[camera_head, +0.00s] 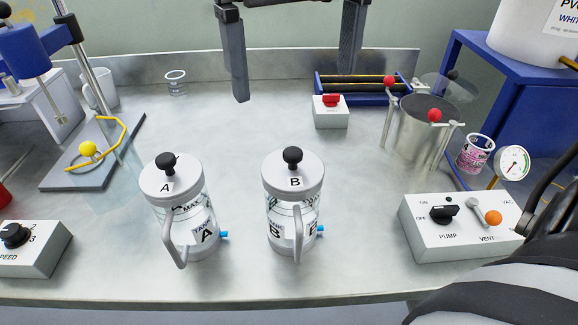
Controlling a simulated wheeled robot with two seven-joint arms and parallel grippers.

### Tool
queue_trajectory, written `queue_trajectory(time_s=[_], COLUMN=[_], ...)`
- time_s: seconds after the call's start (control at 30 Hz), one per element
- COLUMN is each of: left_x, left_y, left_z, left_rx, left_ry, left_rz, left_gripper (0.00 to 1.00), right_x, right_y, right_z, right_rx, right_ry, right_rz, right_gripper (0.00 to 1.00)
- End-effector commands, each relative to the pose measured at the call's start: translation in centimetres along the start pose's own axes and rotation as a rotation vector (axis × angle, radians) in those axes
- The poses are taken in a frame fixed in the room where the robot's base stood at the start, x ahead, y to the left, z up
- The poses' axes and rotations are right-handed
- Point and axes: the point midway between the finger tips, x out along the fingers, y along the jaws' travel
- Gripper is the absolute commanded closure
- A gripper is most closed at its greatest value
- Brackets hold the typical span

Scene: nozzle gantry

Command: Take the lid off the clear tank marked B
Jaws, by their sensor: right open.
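The clear tank marked B (277,228) stands upright on the steel bench near the front middle. Its grey lid (275,175), with a black knob (292,156) and a letter B, sits on top of it. Its handle faces the front. A similar tank marked A (191,226), also lidded, stands to its left, apart from it. My right gripper (293,87) comes in at the top middle, its two dark fingers wide apart and nothing between them. It shows beyond the tank B lid in the picture and does not touch it. My left gripper is not in view.
A pump and vent control box (460,241) stands at the front right, a metal pot (416,130) behind it. A box with a red switch (331,113) is at the back. A stirrer stand (88,165) is at the left. The bench between the tanks and back wall is largely clear.

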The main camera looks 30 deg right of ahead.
Motion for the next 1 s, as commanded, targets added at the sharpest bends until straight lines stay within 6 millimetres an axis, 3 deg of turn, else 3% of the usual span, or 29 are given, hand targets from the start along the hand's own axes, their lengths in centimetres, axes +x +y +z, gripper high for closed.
queue_trajectory(time_s=[0.1,0.3,0.57,0.8,1.0], left_x=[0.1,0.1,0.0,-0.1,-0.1], left_y=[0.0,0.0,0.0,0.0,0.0], left_z=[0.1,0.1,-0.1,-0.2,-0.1], left_rx=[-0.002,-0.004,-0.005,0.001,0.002], left_ry=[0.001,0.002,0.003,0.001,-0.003], left_rz=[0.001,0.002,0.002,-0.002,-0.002], left_gripper=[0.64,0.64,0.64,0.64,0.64], right_x=[2.8,6.2,8.0,11.5,12.4], right_y=[0.0,0.0,0.0,0.0,0.0], right_z=[-0.1,0.0,0.2,0.7,0.7], right_rx=[-0.001,0.000,0.000,0.001,0.003], right_ry=[0.006,0.004,0.005,0.005,0.000], right_rz=[0.001,0.001,0.001,0.001,0.003], right_gripper=[0.01,0.01,0.01,0.01,0.01])
